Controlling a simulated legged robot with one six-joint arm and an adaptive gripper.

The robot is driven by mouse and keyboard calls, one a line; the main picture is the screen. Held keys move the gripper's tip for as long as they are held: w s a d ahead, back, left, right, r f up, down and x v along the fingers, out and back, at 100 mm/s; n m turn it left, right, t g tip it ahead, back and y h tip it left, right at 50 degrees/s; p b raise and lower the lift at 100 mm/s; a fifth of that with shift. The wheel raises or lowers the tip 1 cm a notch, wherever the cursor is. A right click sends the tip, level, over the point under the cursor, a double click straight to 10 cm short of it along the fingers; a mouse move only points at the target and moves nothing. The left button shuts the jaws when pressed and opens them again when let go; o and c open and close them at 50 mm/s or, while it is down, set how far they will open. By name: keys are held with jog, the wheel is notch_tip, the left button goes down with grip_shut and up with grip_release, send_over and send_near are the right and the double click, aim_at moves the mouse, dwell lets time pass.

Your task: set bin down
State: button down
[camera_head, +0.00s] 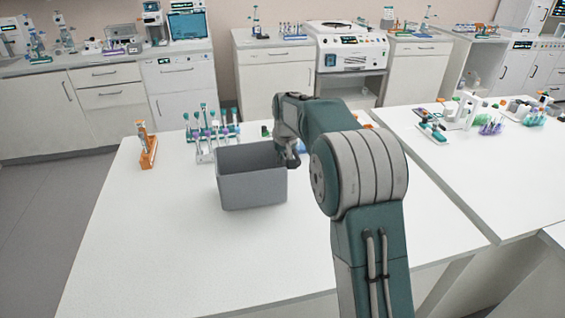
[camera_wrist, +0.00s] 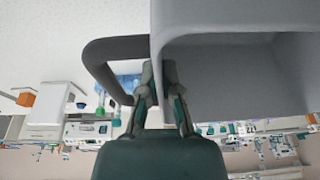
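The grey open-topped bin (camera_head: 252,188) is upright over the white table (camera_head: 150,240), left of my arm. I cannot tell whether its base touches the tabletop. My gripper (camera_head: 292,160) is at the bin's right side, its fingers partly hidden in the head view. In the wrist view, my gripper (camera_wrist: 159,72) has its fingertips close together at the edge of the bin (camera_wrist: 230,80), one on each side of its wall, and seems shut on it. A dark looped handle (camera_wrist: 105,48) shows beside the fingers.
A rack of tubes (camera_head: 210,140) stands just behind the bin, and an orange stand (camera_head: 148,147) is to its left. The tabletop in front and to the left is clear. A second table (camera_head: 470,170) with labware is at the right.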

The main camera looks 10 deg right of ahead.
jog(key=shift+f, duration=0.7)
jog(key=c, duration=0.8)
grip_release()
